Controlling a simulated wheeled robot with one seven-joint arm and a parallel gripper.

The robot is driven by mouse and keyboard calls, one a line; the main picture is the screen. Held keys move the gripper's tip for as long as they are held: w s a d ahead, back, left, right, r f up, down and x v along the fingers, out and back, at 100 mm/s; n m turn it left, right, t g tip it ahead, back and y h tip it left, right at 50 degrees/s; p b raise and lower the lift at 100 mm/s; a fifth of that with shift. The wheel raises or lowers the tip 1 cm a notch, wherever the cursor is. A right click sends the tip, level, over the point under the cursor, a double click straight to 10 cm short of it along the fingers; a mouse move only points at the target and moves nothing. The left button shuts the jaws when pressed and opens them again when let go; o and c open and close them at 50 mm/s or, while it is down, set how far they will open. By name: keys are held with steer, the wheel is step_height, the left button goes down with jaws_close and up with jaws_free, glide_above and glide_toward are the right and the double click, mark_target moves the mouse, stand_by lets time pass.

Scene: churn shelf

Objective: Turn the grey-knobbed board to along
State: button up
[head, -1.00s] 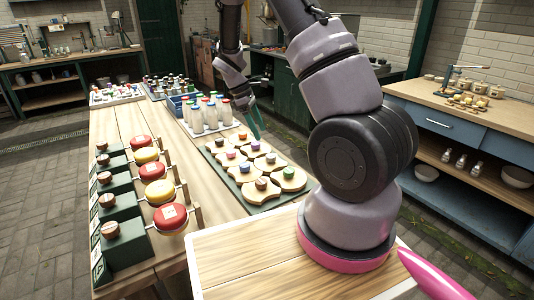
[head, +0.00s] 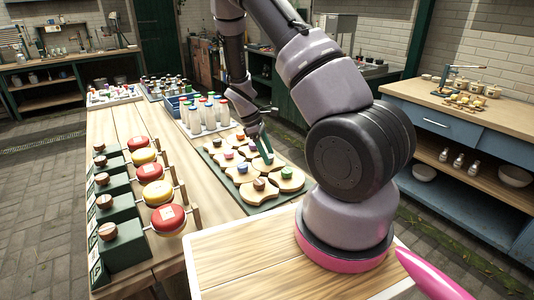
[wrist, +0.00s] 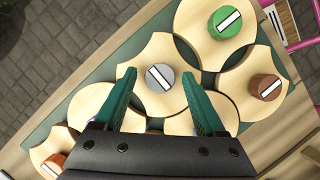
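The grey-knobbed board (wrist: 150,52) is a pale wooden piece with curved cut-in sides. Its round grey knob (wrist: 160,79) carries a white bar that runs diagonally, from upper left to lower right in the wrist view. My gripper (wrist: 159,75) is open, with one green finger on each side of the knob and a gap to it on both sides. I cannot tell how high the fingertips are above the board. In the head view my gripper (head: 262,147) is over the boards, and the grey knob is hard to make out beside the fingers.
Neighbouring boards with a green knob (wrist: 226,22), a brown knob (wrist: 265,87) and an orange-brown knob (wrist: 52,163) crowd around on a dark green base (wrist: 62,110). White bottles (head: 205,115) stand behind. Red and yellow discs (head: 158,192) are on the left.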

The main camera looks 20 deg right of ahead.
jaws_close()
steer(key=shift+m, duration=0.4)
steer(key=m, duration=0.2)
steer(key=m+g+y, duration=0.1)
steer(key=m, duration=0.1)
steer(key=shift+w+d, duration=0.15)
steer(key=m+y, duration=0.2)
steer(key=m, duration=0.2)
steer(key=shift+d+g, duration=0.1)
steer(key=shift+g, duration=0.3)
steer(key=m+y, duration=0.1)
steer(key=m, duration=0.4)
steer(key=shift+d+y, duration=0.1)
steer(key=shift+y, duration=0.3)
steer(key=shift+d+m+t+y, duration=0.1)
steer(key=shift+m+t+y, duration=0.45)
steer(key=shift+m, duration=1.45)
steer(key=shift+y, duration=0.25)
steer(key=shift+o, duration=1.2)
jaws_free()
